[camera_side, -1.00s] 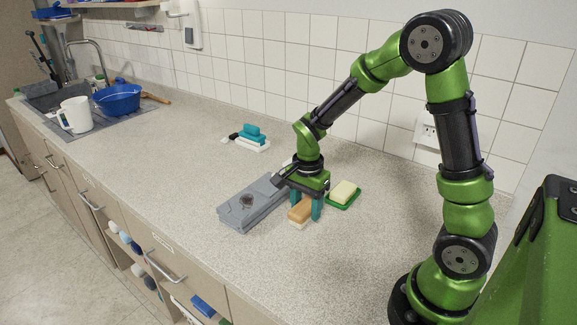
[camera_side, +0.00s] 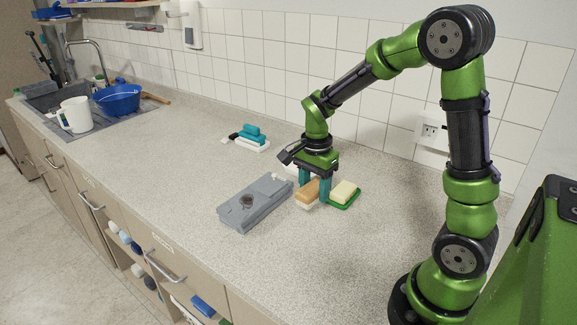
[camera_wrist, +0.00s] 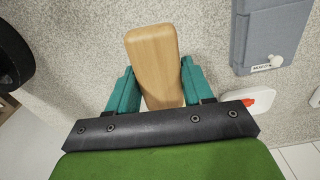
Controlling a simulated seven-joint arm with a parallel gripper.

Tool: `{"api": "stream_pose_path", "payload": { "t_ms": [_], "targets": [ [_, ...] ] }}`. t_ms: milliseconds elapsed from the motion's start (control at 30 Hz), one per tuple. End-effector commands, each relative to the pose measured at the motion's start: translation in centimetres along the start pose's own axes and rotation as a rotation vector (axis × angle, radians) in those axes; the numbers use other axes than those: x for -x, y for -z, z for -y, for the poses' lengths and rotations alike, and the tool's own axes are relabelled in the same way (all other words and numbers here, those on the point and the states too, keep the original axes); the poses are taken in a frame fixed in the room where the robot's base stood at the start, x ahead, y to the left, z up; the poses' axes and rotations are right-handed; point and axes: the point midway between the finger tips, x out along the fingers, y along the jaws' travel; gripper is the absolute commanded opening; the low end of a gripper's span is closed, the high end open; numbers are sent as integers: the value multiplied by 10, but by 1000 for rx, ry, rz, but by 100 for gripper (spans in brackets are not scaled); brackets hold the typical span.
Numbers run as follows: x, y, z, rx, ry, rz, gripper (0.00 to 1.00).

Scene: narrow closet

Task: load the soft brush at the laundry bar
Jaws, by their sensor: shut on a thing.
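The soft brush has a tan wooden back (camera_side: 307,188) and pale bristles below. In the wrist view its wooden back (camera_wrist: 152,55) stands out between the teal fingers. My gripper (camera_side: 314,191) is shut on it and points down, just left of the laundry bar. The laundry bar (camera_side: 344,189) is a pale yellow block on a green dish (camera_side: 347,204). In the side view the brush overlaps the dish's left side closely; I cannot tell if they touch. The bar is not clearly visible in the wrist view.
A grey case (camera_side: 250,205) with a dark round spot lies left of the brush. A teal and white brush set (camera_side: 250,137) lies farther back. The sink with a blue bowl (camera_side: 117,99) and white jug (camera_side: 75,115) is far left. The front right counter is clear.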

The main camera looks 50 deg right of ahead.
Motion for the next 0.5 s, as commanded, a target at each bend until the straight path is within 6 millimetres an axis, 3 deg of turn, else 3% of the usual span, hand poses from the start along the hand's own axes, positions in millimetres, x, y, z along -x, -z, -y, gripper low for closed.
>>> {"api": "stream_pose_path", "payload": {
  "t_ms": [100,300,500],
  "targets": [
    [-1,50,3,-165,-1,-4,27],
    [1,124,0,-464,0,-3,27],
    [7,163,0,-668,10,1,27]
  ]
}}
